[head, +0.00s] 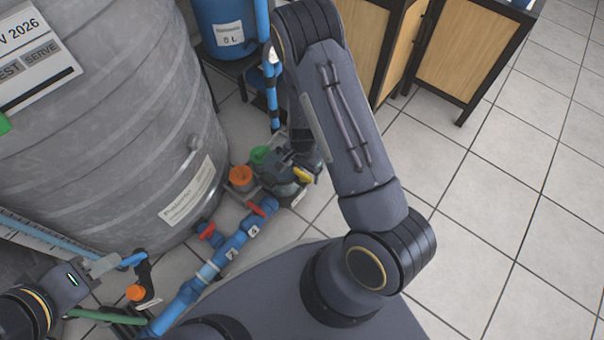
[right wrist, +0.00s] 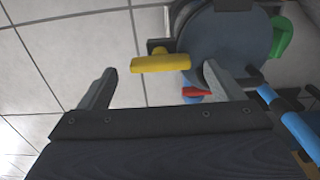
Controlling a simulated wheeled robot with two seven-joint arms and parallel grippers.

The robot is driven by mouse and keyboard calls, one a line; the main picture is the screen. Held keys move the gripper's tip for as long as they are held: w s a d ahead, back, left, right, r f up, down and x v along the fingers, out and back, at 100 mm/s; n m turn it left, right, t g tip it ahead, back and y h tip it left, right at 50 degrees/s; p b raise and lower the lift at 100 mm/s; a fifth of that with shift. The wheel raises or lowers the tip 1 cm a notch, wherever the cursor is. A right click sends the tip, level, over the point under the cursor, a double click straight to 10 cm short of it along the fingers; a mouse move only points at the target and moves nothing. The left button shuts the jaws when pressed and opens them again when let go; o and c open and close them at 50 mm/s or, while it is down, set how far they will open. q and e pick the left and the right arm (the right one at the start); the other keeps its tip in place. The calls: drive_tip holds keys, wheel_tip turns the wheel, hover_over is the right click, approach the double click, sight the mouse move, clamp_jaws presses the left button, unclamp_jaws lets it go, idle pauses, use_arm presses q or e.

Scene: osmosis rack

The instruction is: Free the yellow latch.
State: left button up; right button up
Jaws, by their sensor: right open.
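The yellow latch (head: 303,175) sits on the side of a dark grey round housing (head: 277,178) on the floor beside the big tank. In the right wrist view the yellow latch (right wrist: 160,63) is a short bar sticking out from the round housing (right wrist: 222,45). My right gripper (right wrist: 160,82) is open, and the latch shows across the gap, just past the fingertips; I see no contact. One fingertip overlaps the housing in the picture. In the head view my right arm hides most of this gripper. My left gripper (head: 112,264) is far left, by the blue pipes; its jaw gap is unclear.
A large grey tank (head: 110,120) stands left. Blue pipes with red valve handles (head: 208,231) run along the floor below it. Orange (head: 241,175) and green (head: 260,155) caps sit beside the housing. A blue barrel (head: 225,25) and wooden panels (head: 465,50) are behind. Floor at right is clear.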

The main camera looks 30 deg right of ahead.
wheel_tip(320, 180, down, 2)
drive_tip(key=shift+c, duration=0.5)
drive_tip(key=c, duration=0.9)
